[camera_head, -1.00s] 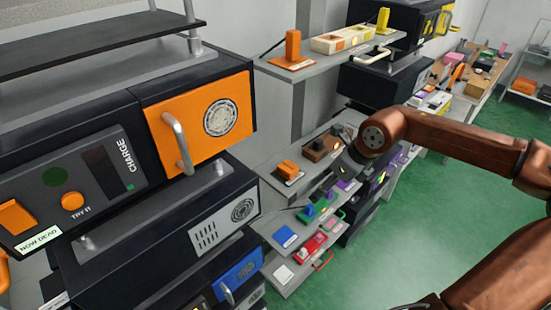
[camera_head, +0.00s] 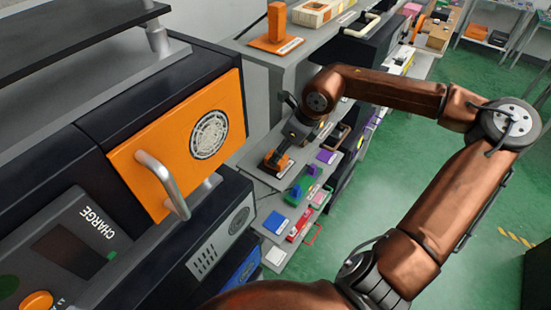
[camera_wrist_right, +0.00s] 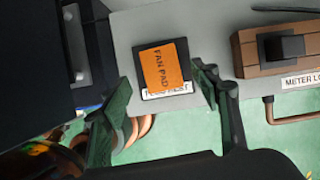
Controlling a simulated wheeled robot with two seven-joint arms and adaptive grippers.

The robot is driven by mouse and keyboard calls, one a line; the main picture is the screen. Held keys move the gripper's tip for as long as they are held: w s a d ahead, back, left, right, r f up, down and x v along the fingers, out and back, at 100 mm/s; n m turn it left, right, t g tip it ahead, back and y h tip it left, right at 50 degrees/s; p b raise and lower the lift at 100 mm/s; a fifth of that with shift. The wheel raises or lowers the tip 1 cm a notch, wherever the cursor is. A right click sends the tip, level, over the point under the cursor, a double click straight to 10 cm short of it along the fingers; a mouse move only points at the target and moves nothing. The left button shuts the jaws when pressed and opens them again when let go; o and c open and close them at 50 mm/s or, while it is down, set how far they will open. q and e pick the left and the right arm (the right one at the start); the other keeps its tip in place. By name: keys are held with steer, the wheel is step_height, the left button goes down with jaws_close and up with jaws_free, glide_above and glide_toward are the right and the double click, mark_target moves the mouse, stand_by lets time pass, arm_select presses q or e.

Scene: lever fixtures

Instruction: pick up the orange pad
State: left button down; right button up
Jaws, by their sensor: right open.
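The orange pad, printed FAN PAD (camera_wrist_right: 158,68), lies on a black square holder on a grey shelf. A white label sits at its near edge. In the head view it shows as a small orange piece (camera_head: 279,163), partly covered by my gripper. My right gripper (camera_wrist_right: 160,103) is open and empty, its two dark fingers spread to either side of the pad's near side in the wrist view. The right finger's tip is close beside the holder; I cannot tell the height between them. My left gripper is not in view.
A brown block with a black knob (camera_wrist_right: 280,48) stands right of the pad, labelled METER. A dark cabinet with an orange door (camera_head: 180,140) and metal handle stands left. A lower shelf holds blue (camera_head: 275,222), green and red fixtures. The green floor (camera_head: 370,200) at right is open.

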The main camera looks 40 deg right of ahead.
steer(key=p+x, duration=0.1)
steer(key=x, duration=0.2)
steer(key=shift+s+d, duration=0.1)
steer(key=shift+s, duration=0.1)
steer(key=shift+w+f, duration=0.2)
steer(key=shift+f, duration=0.15)
steer(key=shift+w+f, duration=0.2)
steer(key=shift+f, duration=0.05)
steer(key=shift+s, duration=0.15)
steer(key=c, duration=0.3)
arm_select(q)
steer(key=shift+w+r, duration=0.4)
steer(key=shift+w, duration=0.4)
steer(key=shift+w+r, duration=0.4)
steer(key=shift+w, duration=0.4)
arm_select(e)
steer(key=c, duration=0.8)
steer(key=shift+o, duration=0.2)
steer(key=shift+r, duration=0.1)
